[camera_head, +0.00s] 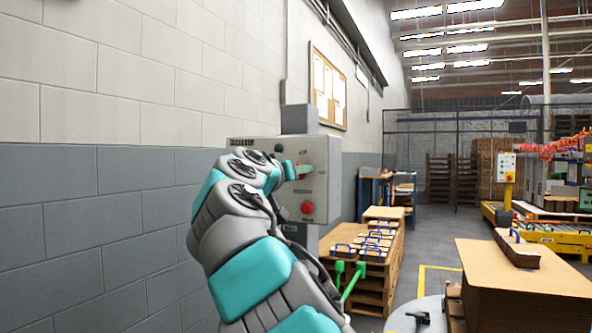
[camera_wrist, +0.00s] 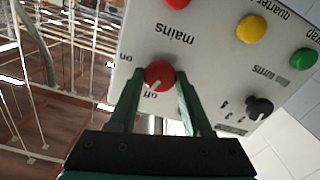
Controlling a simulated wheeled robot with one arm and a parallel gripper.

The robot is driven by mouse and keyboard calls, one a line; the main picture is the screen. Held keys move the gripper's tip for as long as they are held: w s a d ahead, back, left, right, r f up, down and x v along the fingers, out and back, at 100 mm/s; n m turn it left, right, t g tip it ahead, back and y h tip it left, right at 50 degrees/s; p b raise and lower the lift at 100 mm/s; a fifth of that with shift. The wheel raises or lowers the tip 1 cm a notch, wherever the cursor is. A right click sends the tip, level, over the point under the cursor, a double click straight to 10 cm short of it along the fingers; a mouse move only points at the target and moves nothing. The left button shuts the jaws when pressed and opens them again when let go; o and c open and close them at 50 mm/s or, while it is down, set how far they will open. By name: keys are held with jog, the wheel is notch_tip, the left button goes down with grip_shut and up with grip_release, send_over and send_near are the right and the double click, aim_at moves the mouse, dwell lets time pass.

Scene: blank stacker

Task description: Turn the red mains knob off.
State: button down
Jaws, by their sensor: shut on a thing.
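The red mains knob (camera_wrist: 160,74) sits on the pale control panel (camera_wrist: 210,65), which appears upside down in the wrist view. Its white mark points toward the printed "off"; "on" is printed to its left. My gripper (camera_wrist: 159,82) is shut on the knob, one green finger on each side. In the head view the knob (camera_head: 303,173) is partly hidden by my gripper (camera_head: 297,171), which reaches the front of the grey wall box (camera_head: 325,160).
Another red control (camera_wrist: 178,2), a yellow button (camera_wrist: 251,29), a green button (camera_wrist: 303,58) and a black selector (camera_wrist: 260,107) share the panel. A block wall (camera_head: 100,180) is close on the left. Pallets with cardboard (camera_head: 370,265) stand below the box.

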jog(key=shift+n, duration=1.8)
jog(key=shift+c, duration=1.7)
grip_release()
jog(key=shift+s, duration=0.1)
jog(key=b+v, duration=0.1)
jog(key=v, duration=0.6)
jog(key=shift+s+a+b, duration=0.15)
jog(key=shift+s+b, duration=0.1)
jog(key=shift+b, duration=0.05)
